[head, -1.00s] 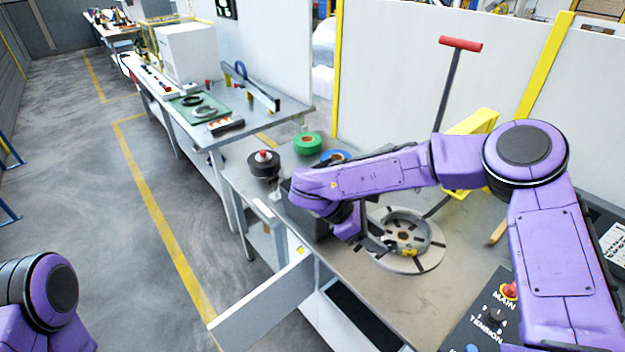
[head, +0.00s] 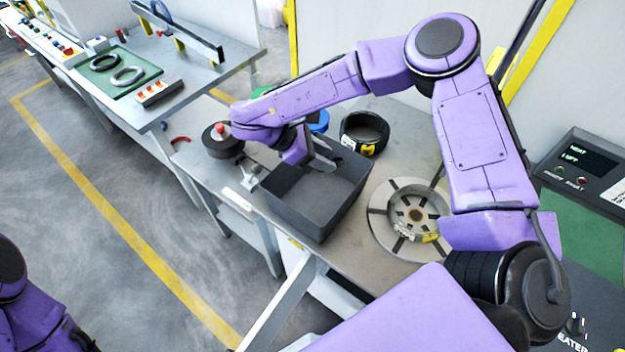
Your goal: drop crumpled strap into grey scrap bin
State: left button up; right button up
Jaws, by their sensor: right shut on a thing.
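The grey scrap bin (head: 338,215) is an open dark box on the bench, left of the round turntable (head: 382,228). My right gripper (head: 322,163) is over the bin's back part, its fingers pointing down and to the right. It is shut, but the crumpled strap cannot be made out between the fingers; the wrist and fingers hide it. The visible bin floor looks bare. My left arm shows only at the lower left edge, and its gripper is out of view.
A black coil with a yellow label (head: 352,140) stands behind the bin. A black spool with a red knob (head: 222,143) sits left of it, and a blue roll (head: 319,122) behind. A control box (head: 588,166) is at the right.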

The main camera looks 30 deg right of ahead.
notch_tip(320, 180, down, 3)
jog(key=shift+w+f+b, duration=0.1)
jog(key=shift+f+b, duration=0.05)
jog(key=shift+b, duration=0.35)
jog(key=shift+w+f, duration=0.15)
jog(key=shift+f, duration=0.05)
jog(key=shift+r, duration=0.1)
jog(key=o, duration=1.1)
jog(key=shift+s, duration=0.25)
jog(key=shift+w, duration=0.1)
